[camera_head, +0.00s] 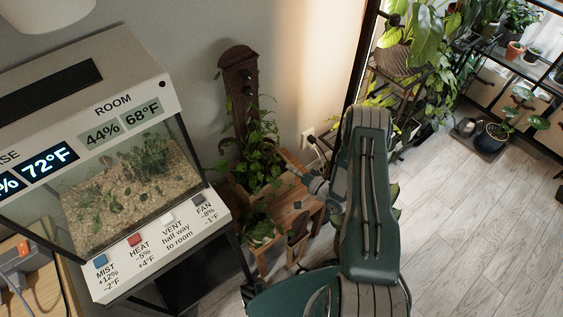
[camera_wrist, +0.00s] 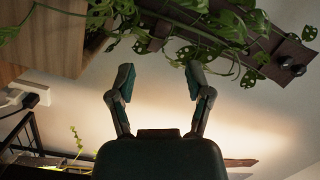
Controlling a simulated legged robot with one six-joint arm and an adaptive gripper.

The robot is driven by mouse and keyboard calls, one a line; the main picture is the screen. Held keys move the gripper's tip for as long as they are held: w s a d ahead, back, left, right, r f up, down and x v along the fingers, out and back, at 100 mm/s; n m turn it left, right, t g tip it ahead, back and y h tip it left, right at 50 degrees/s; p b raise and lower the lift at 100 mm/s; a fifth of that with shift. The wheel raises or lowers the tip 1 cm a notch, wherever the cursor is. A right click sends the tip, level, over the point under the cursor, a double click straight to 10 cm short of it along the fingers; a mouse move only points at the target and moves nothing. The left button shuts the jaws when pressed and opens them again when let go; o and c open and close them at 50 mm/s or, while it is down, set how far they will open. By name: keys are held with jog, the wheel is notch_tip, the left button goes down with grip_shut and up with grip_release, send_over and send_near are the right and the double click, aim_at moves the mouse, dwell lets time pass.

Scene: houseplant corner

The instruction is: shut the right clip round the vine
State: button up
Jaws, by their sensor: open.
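The vine (camera_head: 260,148) climbs a dark brown wooden board (camera_head: 237,64) against the wall. In the wrist view, the vine's leaves (camera_wrist: 226,24) hang across the top, in front of the board (camera_wrist: 262,46). Dark round knobs (camera_wrist: 291,66) stand on the board at the right; I cannot tell whether they are clips. I cannot make out the right clip or its state. My gripper (camera_wrist: 158,78) is open and empty, its fingers wide apart just below the leaves. In the head view, my arm hides most of it.
A wooden stand (camera_head: 300,212) holds the plant, with a smaller plant (camera_head: 260,230) lower down. A glass terrarium (camera_head: 130,180) with a control panel stands at the left.

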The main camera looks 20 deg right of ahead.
jog(key=shift+s+d, duration=0.25)
jog(key=shift+s, duration=0.2)
